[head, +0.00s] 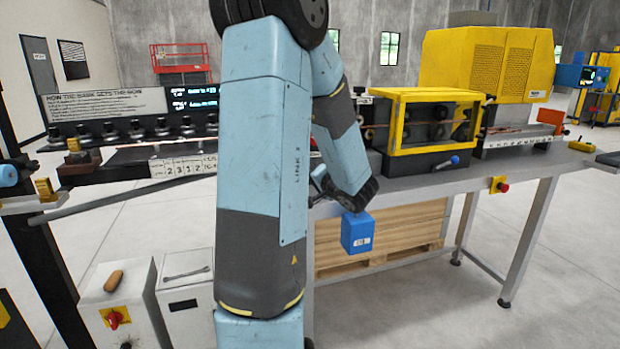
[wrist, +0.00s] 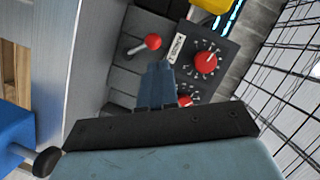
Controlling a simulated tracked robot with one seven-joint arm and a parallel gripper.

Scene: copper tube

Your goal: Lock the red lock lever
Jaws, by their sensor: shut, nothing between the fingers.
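A lever with a red ball end (wrist: 153,42) and a short metal rod shows in the wrist view, at the edge of a dark control panel (wrist: 222,45). This looks like the red lock lever; I cannot tell its locked or unlocked position. My gripper (wrist: 157,68) is shut and empty, its fingertips just below the red ball in the picture. I cannot tell whether they touch it. In the head view my arm hides the lever and my fingers.
A red dial (wrist: 205,62) and a second red knob (wrist: 185,101), partly hidden by my gripper, sit close beside the fingers. A blue box (head: 357,232) hangs at the bench front. A yellow-framed guard (head: 432,94) stands to the right on the bench (head: 420,186).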

